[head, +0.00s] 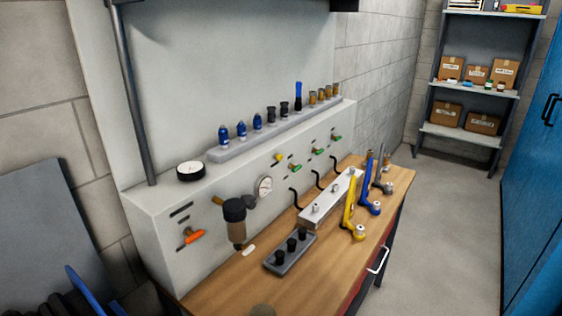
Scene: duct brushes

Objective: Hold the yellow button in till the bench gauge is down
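The yellow button (278,157) is a small yellow knob on the sloped front of the grey bench panel. Nothing touches it in this view, and I cannot tell how far in it sits. A round white-faced gauge (264,187) is mounted on the panel below and left of it. A second white-faced gauge (190,171) with a black rim sits on the panel's top ledge at the left. I cannot tell which is the bench gauge, and the needle readings are too small to be sure of. Neither of my grippers shows in this view.
An orange lever (193,236) and a dark-topped filter bowl (234,218) are on the panel's left. Green levers (336,137) lie right of the button. A silver block (330,200), a black-knobbed grey block (289,252) and a yellow-handled tool (350,205) stand on the wooden bench.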

